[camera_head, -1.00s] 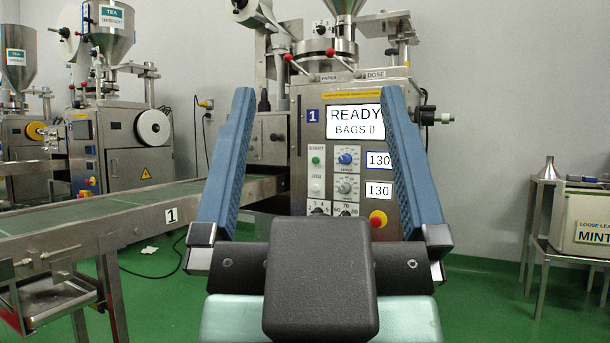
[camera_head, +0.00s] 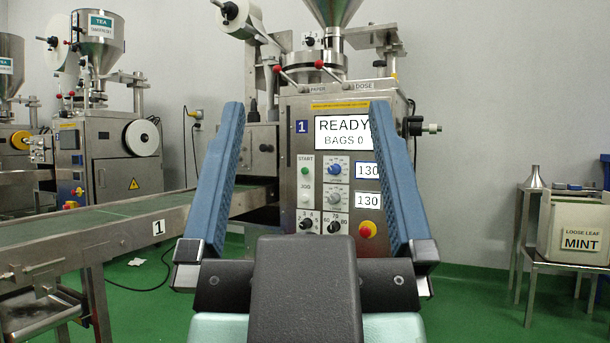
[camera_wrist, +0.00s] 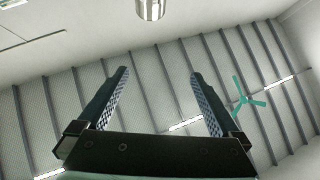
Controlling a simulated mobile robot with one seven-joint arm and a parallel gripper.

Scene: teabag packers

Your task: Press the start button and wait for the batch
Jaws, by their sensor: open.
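The packing machine numbered 1 (camera_head: 293,115) stands ahead in the head view. Its screen (camera_head: 343,134) reads "READY" and "BAGS 0". The green start button (camera_head: 305,171) sits under the "START" label on the front panel, with a white "JOG" button (camera_head: 304,197) below it. My gripper (camera_head: 305,110) is open and empty, its two blue fingers framing the panel in the picture and apart from the button. In the wrist view my gripper (camera_wrist: 156,72) points up toward the ceiling, and no button shows there.
A red emergency knob (camera_head: 367,229) and two displays reading 130 are on the panel. A conveyor (camera_head: 100,228) runs to the left of the machine. A small table with a "MINT" bin (camera_head: 581,242) stands at the right. Green floor lies between.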

